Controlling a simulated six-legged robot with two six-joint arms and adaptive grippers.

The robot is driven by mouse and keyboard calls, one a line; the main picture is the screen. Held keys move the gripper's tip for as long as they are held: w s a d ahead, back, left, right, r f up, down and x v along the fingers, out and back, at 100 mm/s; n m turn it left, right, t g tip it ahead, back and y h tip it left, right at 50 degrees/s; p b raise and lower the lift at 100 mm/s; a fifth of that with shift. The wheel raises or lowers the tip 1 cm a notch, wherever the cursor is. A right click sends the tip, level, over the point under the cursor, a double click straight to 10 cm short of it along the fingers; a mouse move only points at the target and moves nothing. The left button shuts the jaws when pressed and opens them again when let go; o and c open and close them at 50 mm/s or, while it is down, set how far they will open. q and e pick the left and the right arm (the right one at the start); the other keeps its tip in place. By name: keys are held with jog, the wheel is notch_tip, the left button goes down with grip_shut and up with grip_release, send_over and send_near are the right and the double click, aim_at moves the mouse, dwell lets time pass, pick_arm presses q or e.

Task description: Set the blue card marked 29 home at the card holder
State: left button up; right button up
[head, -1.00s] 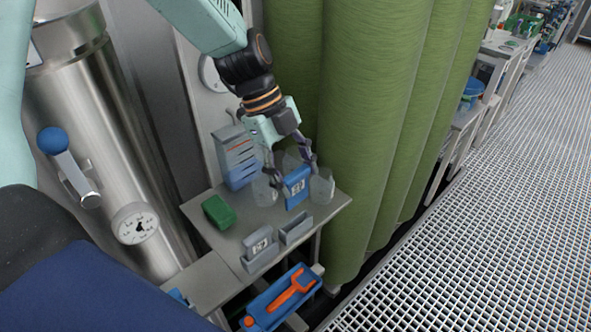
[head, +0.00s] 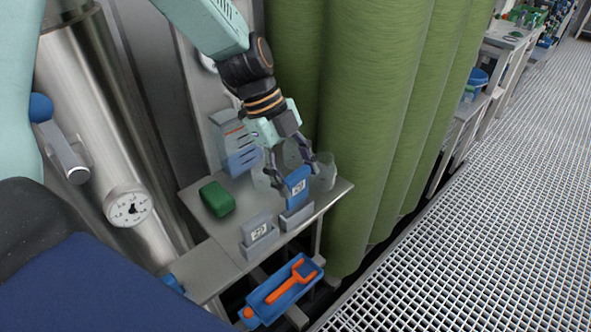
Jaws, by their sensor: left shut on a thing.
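The blue card (head: 298,190) with a white label is upright between the fingers of my left gripper (head: 296,177), which is shut on it. The label's number is too small to read surely. The card holder shows as two small grey slotted blocks near the shelf's front edge. The card's lower edge is at the mouth of the right block (head: 297,217); I cannot tell whether it is inside the slot. The left block (head: 259,242) has a white label that seems to read 29. My right gripper is not in view.
Clear beakers (head: 324,172) stand close around the gripper. A green block (head: 217,199) lies on the grey shelf (head: 212,246). A grey-blue rack (head: 236,147) stands behind. A blue tray (head: 254,300) with an orange tool hangs below the front edge. Green membranes (head: 375,110) rise at the right.

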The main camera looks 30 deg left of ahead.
aim_at(295, 191)
pick_arm(q)
jog(key=shift+f+b, duration=1.1)
jog(key=shift+f, duration=0.55)
jog(key=shift+f+b, duration=0.65)
jog(key=shift+s+f+b, duration=0.1)
jog(key=shift+f+b, duration=0.05)
jog(key=shift+b, duration=0.15)
jog(key=o, duration=1.4)
jog(key=shift+o, duration=0.2)
